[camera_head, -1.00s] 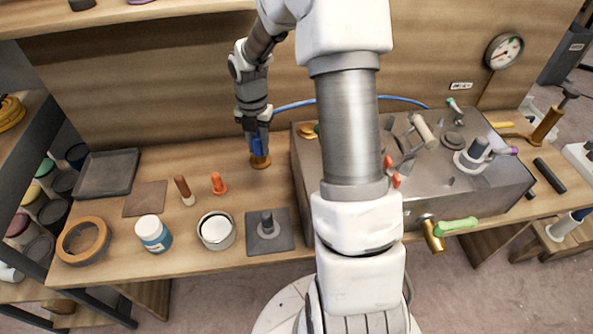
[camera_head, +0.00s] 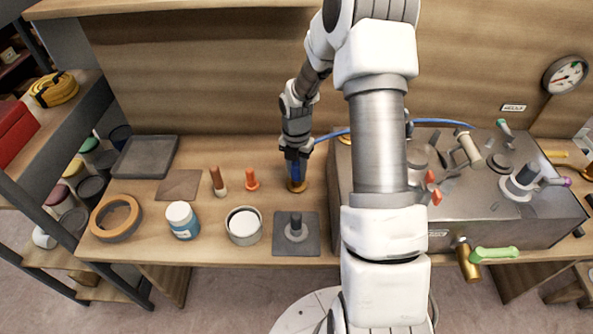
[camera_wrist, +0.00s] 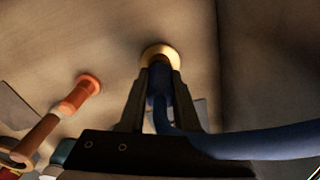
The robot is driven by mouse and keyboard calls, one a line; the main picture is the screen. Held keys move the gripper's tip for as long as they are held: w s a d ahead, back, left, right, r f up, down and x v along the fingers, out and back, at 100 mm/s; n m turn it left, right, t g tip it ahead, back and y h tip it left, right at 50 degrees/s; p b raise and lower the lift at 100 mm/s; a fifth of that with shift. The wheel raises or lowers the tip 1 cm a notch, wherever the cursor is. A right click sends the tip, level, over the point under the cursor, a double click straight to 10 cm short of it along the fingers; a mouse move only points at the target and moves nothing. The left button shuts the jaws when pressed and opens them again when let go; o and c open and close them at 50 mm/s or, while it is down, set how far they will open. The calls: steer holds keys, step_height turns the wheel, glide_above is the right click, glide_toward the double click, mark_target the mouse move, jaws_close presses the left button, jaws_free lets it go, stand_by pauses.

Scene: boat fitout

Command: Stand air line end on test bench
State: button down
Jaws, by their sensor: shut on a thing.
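The blue air line (camera_head: 333,135) runs from behind my arm at the test bench to my gripper (camera_head: 296,160). In the wrist view my gripper (camera_wrist: 158,85) is shut on the dark blue end of the air line (camera_wrist: 160,88). The brass end fitting (camera_head: 298,186) is pointed down at the wooden bench top (camera_head: 140,240), left of the metal box. It also shows in the wrist view as a round brass flange (camera_wrist: 159,53) beyond the fingertips. The end looks roughly upright and at or very near the wood; I cannot tell if it bears on it.
An orange plug (camera_head: 252,181) and a brown-handled tool (camera_head: 217,180) stand left of my gripper. A white-lidded tin (camera_head: 243,226), a blue jar (camera_head: 182,221), a tape roll (camera_head: 116,218) and a dark plate with a peg (camera_head: 282,245) are nearer. The metal box (camera_head: 400,240) stands right.

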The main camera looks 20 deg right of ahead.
steer(key=shift+f, duration=0.2)
steer(key=c, duration=0.6)
jaws_free()
steer(key=shift+r, duration=0.1)
step_height(320, 180, up, 12)
steer(key=shift+r+p, duration=0.15)
steer(key=shift+p, duration=1.1)
steer(key=shift+r, duration=0.1)
